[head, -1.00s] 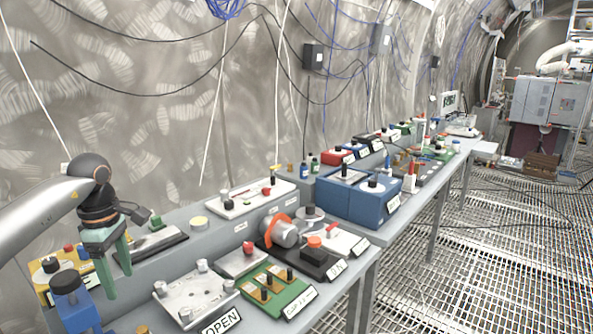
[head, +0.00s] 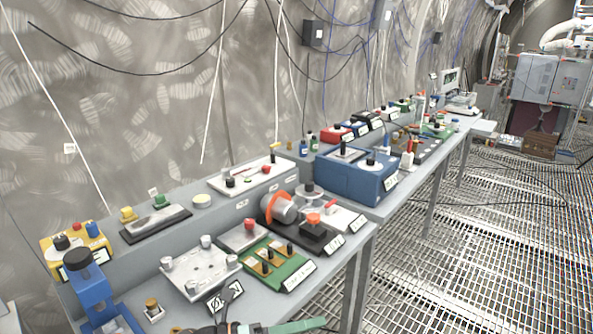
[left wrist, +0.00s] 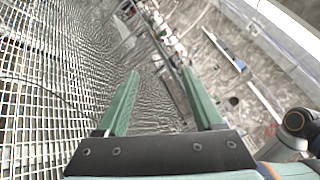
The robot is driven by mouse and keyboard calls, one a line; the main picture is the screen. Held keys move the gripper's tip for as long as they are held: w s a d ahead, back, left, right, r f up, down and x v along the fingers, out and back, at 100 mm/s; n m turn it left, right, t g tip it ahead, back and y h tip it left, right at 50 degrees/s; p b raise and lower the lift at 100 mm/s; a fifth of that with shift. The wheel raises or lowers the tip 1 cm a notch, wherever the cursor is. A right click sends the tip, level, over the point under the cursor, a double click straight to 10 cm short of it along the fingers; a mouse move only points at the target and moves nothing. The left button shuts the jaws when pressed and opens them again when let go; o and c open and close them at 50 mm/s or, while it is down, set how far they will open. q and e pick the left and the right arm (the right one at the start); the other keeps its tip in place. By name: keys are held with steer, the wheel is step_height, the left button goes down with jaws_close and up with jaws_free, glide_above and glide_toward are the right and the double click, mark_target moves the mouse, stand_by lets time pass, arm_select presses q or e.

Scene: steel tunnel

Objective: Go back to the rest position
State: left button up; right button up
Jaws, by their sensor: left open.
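My left gripper (head: 290,327) shows only in part at the bottom edge of the head view, with a green finger pointing right. In the left wrist view the gripper (left wrist: 160,74) has its two green fingers spread well apart, with nothing between them. It is open and empty, in front of the near workbench (head: 335,287). My right gripper is in neither view.
On the bench stand a blue device (head: 90,290), a metal plate with knobs (head: 198,272), a green board (head: 285,272) and a motor with an orange band (head: 279,207). A larger blue box (head: 350,180) stands farther along.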

arm_select(q)
steer(key=s+a+f+n+t+y+p, duration=0.15)
steer(key=a+f+n+t+y, duration=0.45)
steer(key=n, duration=0.8)
steer(key=s+a+f+n+t+y, duration=0.3)
steer(key=a+f+n+t+y, duration=0.2)
steer(key=n, duration=0.9)
steer(key=s+a+f+n+g+y, duration=0.2)
steer(key=s+a+f+n, duration=0.2)
steer(key=s+f+n, duration=0.1)
steer(key=s+a+f+n+g+y, duration=0.2)
steer(key=s+f+n, duration=0.3)
steer(key=s, duration=0.4)
steer(key=shift+s+a+f+g+y+p, duration=0.25)
steer(key=shift+a+f+g+y+p, duration=0.15)
steer(key=shift+a+f+g, duration=0.45)
